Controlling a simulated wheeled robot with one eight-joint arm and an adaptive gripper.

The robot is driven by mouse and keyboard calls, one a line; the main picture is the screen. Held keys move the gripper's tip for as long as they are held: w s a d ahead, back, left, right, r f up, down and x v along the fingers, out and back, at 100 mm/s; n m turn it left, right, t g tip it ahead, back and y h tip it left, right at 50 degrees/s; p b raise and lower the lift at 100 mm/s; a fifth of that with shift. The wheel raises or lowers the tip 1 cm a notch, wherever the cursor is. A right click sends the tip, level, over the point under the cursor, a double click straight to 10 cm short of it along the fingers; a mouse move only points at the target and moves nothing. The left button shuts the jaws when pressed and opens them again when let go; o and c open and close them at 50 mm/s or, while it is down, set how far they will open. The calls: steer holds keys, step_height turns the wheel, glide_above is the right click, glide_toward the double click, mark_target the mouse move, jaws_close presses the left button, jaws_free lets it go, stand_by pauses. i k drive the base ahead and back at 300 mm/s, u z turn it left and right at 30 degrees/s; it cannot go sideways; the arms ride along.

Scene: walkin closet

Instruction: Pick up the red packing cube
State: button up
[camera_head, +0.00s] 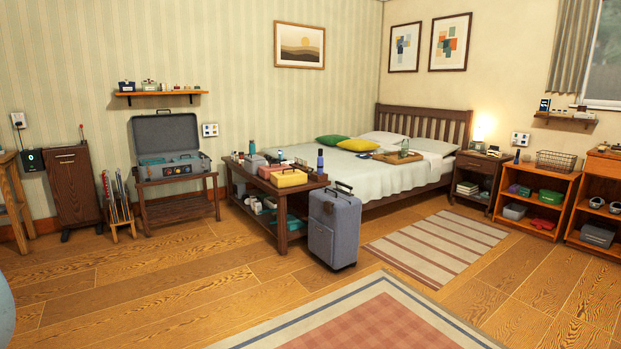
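A small red item (543,223) lies on the lower shelf of the orange open cabinet (568,186) at the right. It is too small to tell for sure that it is the red packing cube. A yellow case (288,178) lies on the dark wooden bench (262,184) at the foot of the bed. My gripper is not in view.
A grey suitcase (334,229) stands upright in front of the bench. An open grey suitcase (167,143) rests on a rack (176,202) at the left. A striped rug (437,247) and a bordered rug (365,320) lie on the clear floor.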

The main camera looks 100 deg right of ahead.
mark_target(265, 172)
steer(key=z, duration=3.5)
